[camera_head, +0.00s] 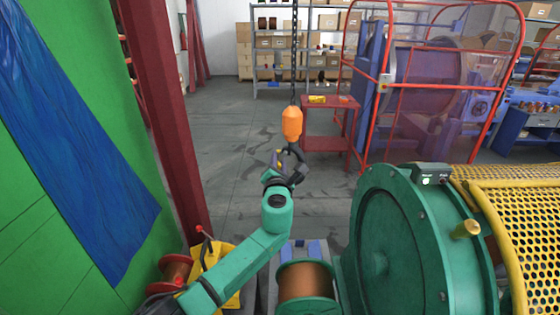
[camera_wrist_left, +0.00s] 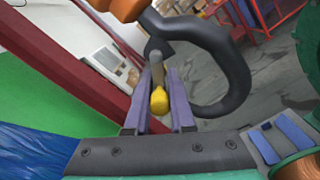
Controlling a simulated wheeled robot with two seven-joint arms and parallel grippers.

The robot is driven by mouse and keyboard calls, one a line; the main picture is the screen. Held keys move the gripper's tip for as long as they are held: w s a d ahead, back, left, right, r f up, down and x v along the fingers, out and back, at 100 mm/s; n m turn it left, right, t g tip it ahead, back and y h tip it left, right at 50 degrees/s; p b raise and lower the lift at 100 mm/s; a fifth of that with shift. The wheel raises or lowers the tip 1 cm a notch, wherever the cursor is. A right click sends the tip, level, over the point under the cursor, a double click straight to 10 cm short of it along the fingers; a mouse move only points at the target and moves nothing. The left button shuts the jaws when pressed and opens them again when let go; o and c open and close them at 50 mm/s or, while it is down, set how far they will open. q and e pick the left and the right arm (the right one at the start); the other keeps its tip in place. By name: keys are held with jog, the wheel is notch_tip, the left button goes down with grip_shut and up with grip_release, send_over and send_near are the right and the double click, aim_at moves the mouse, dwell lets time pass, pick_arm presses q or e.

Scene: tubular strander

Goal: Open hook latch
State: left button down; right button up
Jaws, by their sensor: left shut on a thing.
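A dark grey hook (camera_head: 297,154) hangs under an orange hook block (camera_head: 292,122) on a chain. In the left wrist view the curved hook (camera_wrist_left: 240,75) fills the upper middle, with part of the orange block (camera_wrist_left: 122,8) above it. The hook latch (camera_wrist_left: 158,98) is a short grey bar with a yellow end, between the two purple fingers of my left gripper (camera_wrist_left: 160,78). In the head view my left gripper (camera_head: 279,160) is at the hook, shut on the latch; the latch is hard to make out there. My right gripper is not in view.
A red table (camera_head: 327,143) stands behind the hook. A red-framed machine cage (camera_head: 430,90) is at the back right. The green strander drum (camera_head: 395,240) with yellow mesh guard (camera_head: 520,220) is at the right. A dark red column (camera_head: 165,110) stands left. Grey floor around the hook is open.

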pick_arm(q)
jog(key=m, duration=0.2)
jog(key=a+r+m, duration=0.1)
jog(key=m, duration=0.2)
jog(key=shift+a+r+m, duration=0.1)
jog(key=shift+r+m, duration=0.1)
jog(key=shift+m, duration=0.1)
jog(key=shift+a+r+m, duration=0.1)
jog(key=shift+r+m, duration=0.25)
jog(key=shift+m, duration=0.75)
jog(key=shift+a+r+m, duration=0.1)
jog(key=shift+r+m, duration=0.2)
jog(key=shift+m, duration=0.8)
jog(key=shift+d, duration=0.1)
jog(key=c, duration=0.8)
grip_release()
jog(key=shift+o, duration=0.2)
jog(key=s+b, duration=0.1)
jog(key=s, duration=1.3)
jog(key=shift+s+b, duration=0.25)
jog(key=shift+b, duration=0.05)
